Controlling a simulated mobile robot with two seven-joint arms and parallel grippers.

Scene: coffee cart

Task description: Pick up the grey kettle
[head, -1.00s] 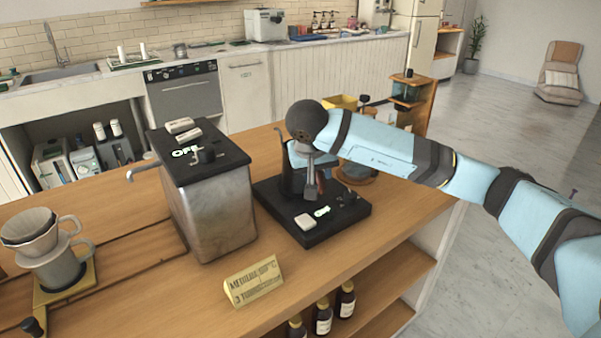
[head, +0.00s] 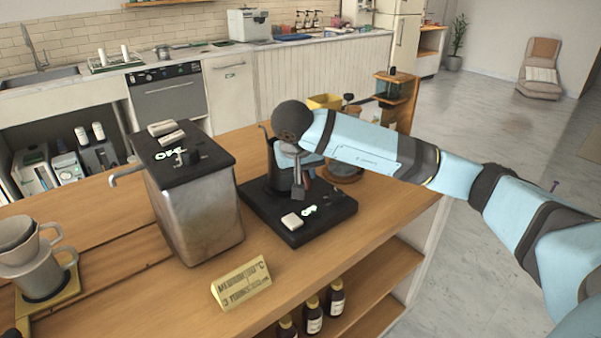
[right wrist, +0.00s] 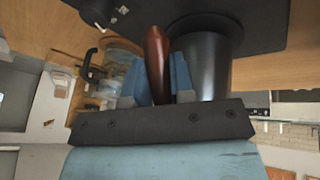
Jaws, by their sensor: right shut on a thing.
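The dark grey kettle (head: 276,178) is at the black base plate (head: 257,213) on the wooden cart; its thin spout rises at the left. My right arm and gripper hide much of it. My right gripper (head: 298,184) is at the kettle's near right side. In the right wrist view, the gripper's blue fingers (right wrist: 157,75) are shut on the kettle's reddish-brown handle (right wrist: 156,50), with the round body (right wrist: 212,65) just beside them. I cannot tell whether the kettle's bottom touches the base.
A large steel boiler (head: 200,215) stands left of the base. A small yellow sign (head: 241,283) lies in front. A dripper on a server (head: 35,260) stands at the far left. A wooden shelf rack (head: 397,100) is behind at right. Bare wood lies in front of the base.

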